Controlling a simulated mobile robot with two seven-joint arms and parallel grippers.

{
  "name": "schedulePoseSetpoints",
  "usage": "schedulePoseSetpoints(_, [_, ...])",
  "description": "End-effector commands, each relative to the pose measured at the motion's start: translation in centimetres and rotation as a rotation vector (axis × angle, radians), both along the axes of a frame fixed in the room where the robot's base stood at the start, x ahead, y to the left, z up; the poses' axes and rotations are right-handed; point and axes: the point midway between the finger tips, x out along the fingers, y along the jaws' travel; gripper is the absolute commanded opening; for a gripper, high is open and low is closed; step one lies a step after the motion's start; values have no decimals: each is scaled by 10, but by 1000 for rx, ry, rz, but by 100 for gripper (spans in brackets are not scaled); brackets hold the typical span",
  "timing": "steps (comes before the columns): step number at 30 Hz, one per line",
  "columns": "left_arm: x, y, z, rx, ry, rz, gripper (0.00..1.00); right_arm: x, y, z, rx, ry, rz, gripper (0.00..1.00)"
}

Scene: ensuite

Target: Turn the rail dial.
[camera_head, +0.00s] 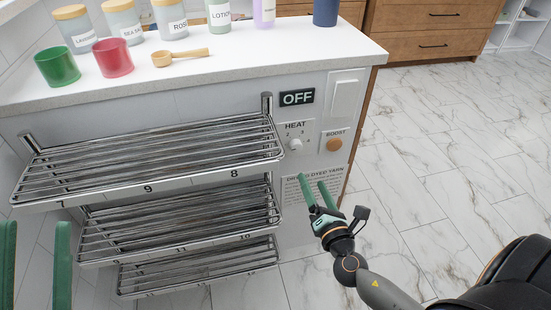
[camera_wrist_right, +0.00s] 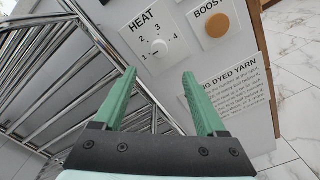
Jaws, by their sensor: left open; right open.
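The rail dial is a small white knob (camera_head: 296,144) on a plate labelled HEAT, on the white side panel to the right of the rails. In the right wrist view the knob (camera_wrist_right: 159,46) has the numbers 1 to 4 around it. My right gripper (camera_head: 313,178) is open and empty, a little below the dial and apart from it. In its wrist view the green fingers (camera_wrist_right: 161,77) point up toward the HEAT plate, with the knob beyond the gap between them. My left gripper (camera_head: 36,228) is open at the lower left edge, far from the dial.
Chrome towel rails (camera_head: 150,160) stand left of the dial. An OFF display (camera_head: 297,97), a white switch (camera_head: 345,97) and an orange BOOST button (camera_head: 334,145) are near it. A text notice (camera_wrist_right: 232,97) is below. The counter (camera_head: 230,62) holds jars, cups and a scoop. Floor is clear rightward.

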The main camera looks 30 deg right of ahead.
Motion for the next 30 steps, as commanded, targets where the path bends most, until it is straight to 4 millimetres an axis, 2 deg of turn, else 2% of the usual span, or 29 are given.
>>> schedulePoseSetpoints(5, [2, 0, -2, 0, 15, 3, 50, 14, -3, 3, -17, -5, 0, 74])
schedulePoseSetpoints(12, [11, 2, -13, 0, 72, 14, 50, 56, -13, 3, -13, -6, 0, 74])
schedulePoseSetpoints(21, [7, 1, -10, -2, 50, 10, 50, 104, -25, 1, -11, -4, 0, 74])
schedulePoseSetpoints(30, [0, 0, 0, -3, 5, 2, 50, 122, -29, 1, -10, -3, 1, 74])
